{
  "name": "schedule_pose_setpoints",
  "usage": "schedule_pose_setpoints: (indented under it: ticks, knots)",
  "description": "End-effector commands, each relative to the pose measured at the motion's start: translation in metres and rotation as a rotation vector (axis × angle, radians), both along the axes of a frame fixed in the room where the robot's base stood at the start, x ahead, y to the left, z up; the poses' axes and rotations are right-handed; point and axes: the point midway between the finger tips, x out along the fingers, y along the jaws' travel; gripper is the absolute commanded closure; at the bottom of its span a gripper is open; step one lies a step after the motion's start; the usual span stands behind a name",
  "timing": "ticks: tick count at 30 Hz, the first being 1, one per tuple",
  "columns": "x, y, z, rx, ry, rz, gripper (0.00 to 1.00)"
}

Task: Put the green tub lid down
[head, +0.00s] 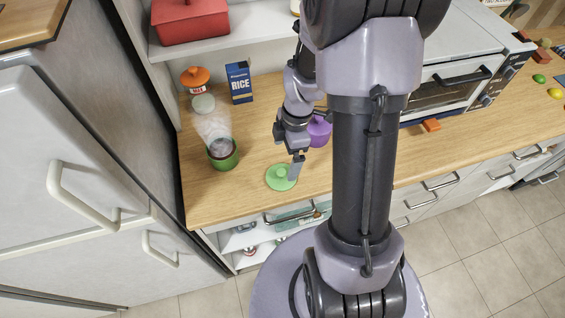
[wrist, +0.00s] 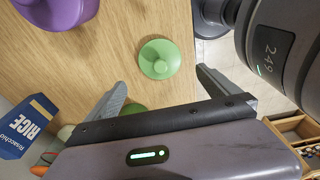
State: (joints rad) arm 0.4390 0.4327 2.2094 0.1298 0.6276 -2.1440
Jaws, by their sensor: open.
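The green tub lid (head: 281,178) is round with a small knob in its middle. It lies flat, knob up, on the wooden worktop near the front edge. It also shows whole in the wrist view (wrist: 159,60), just past the fingertips. My gripper (head: 294,168) is at the lid's right side in the head view. In the wrist view my gripper (wrist: 161,79) is open, with nothing between its fingers. A green tub (head: 222,160) stands open and steaming to the left and further back. A green patch by the left finger in the wrist view is mostly hidden.
A purple pot (head: 319,130) stands behind my gripper and also shows in the wrist view (wrist: 62,10). The worktop (head: 205,205) is bare left of the lid.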

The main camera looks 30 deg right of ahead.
Motion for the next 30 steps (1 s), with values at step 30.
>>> schedule_pose_setpoints:
  ticks: [30]
  knots:
    - [-0.111,0.158,0.244,0.486,-0.094,-1.617,0.0]
